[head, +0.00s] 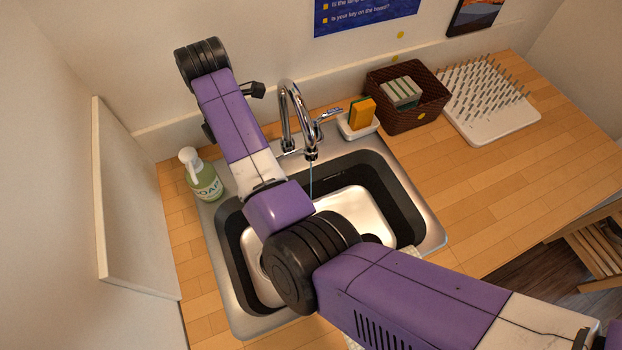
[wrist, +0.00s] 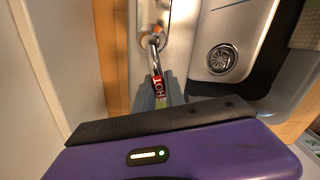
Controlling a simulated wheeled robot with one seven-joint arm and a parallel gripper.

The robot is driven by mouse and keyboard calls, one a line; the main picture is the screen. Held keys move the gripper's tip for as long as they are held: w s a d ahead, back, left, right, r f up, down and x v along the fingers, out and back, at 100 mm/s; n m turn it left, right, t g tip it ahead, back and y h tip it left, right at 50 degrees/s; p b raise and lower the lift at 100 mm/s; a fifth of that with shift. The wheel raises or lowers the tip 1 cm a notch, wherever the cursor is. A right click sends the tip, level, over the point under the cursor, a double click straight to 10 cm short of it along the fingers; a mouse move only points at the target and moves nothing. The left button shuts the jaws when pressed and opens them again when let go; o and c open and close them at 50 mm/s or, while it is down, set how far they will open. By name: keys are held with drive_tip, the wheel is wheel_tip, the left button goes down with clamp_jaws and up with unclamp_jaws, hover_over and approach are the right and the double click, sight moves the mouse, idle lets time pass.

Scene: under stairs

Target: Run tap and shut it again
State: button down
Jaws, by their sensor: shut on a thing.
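The chrome tap (head: 287,105) stands at the back of the sink (head: 425,232), its curved spout over the basin. A thin stream of water (head: 311,180) falls from the spout. A lever with a red HOT label (wrist: 158,86) shows in the wrist view. My gripper (wrist: 163,102) is shut on this hot lever near its end; the gripper body hides part of the hold. In the head view my arm crosses over the sink and hides the gripper tips and the hot lever. The other lever (head: 330,114) shows right of the spout and is free.
A green soap bottle (head: 204,178) stands left of the sink. A yellow sponge (head: 362,112) on a white dish (head: 357,130), a brown basket (head: 418,117) and a white drying rack (head: 490,112) are at right. A pale panel (head: 125,205) stands at left.

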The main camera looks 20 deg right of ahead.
drive_tip(key=shift+f, duration=0.1)
drive_tip(key=w+m, duration=0.1)
drive_tip(key=m, duration=0.1)
drive_tip(key=w+m, duration=0.1)
drive_tip(key=m, duration=0.1)
drive_tip(key=shift+a, duration=0.1)
drive_tip(key=c, duration=0.6)
unclamp_jaws()
wheel_tip(320, 180, up, 7)
idle(0.5)
idle(0.4)
